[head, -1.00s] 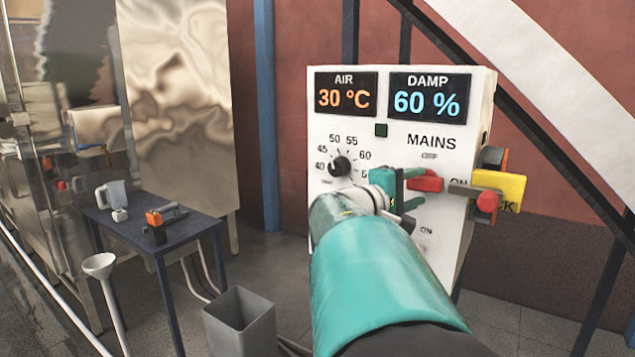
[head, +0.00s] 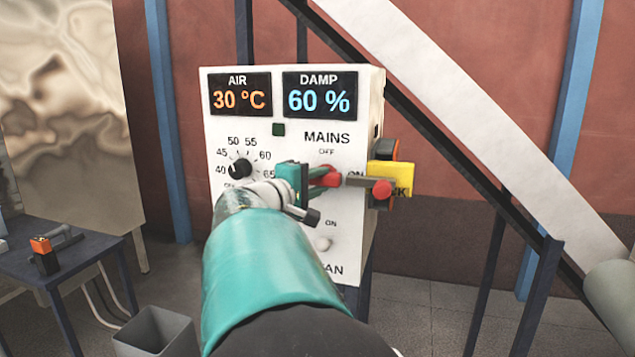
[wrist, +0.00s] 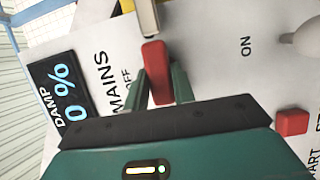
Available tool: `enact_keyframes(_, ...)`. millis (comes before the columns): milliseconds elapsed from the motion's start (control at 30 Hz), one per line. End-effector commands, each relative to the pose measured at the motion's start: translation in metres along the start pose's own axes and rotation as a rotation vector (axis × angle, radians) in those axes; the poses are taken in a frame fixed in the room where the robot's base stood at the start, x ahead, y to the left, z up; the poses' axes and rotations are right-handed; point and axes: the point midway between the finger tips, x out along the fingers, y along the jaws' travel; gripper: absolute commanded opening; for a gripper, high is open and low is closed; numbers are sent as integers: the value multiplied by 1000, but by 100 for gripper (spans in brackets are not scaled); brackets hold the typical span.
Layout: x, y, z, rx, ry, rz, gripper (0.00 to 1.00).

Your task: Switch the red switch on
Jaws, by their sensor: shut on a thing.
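The red switch (head: 331,177) is a red handle on the front of the white panel, under the words MAINS and OFF. The word ON is printed lower down the panel. My gripper (head: 318,178) reaches it from the left, with its teal fingers closed around the red handle. In the wrist view the red handle (wrist: 156,70) stands between the two fingers of my gripper (wrist: 160,86), close to the OFF mark, which is partly hidden by a finger. My arm hides part of the lower left of the panel.
A grey bar with a red knob (head: 381,190) sits right of the handle, before a yellow box (head: 397,177). A dial (head: 240,168) is left of my gripper and a pale knob (head: 323,244) below. A blue table (head: 90,252) and grey bin (head: 160,328) stand left.

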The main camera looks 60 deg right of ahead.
Motion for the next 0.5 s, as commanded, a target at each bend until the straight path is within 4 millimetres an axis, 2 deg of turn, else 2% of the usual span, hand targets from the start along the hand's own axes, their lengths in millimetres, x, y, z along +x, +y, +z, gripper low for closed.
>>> enact_keyframes(200,-1,0,-1,6,3,-1,3)
enact_keyframes(233,-1,0,-1,6,3,-1,29)
enact_keyframes(300,-1,0,-1,5,3,-1,43)
enact_keyframes(333,-1,0,-1,5,2,-1,47)
enact_keyframes(500,0,0,-1,4,2,-1,47)
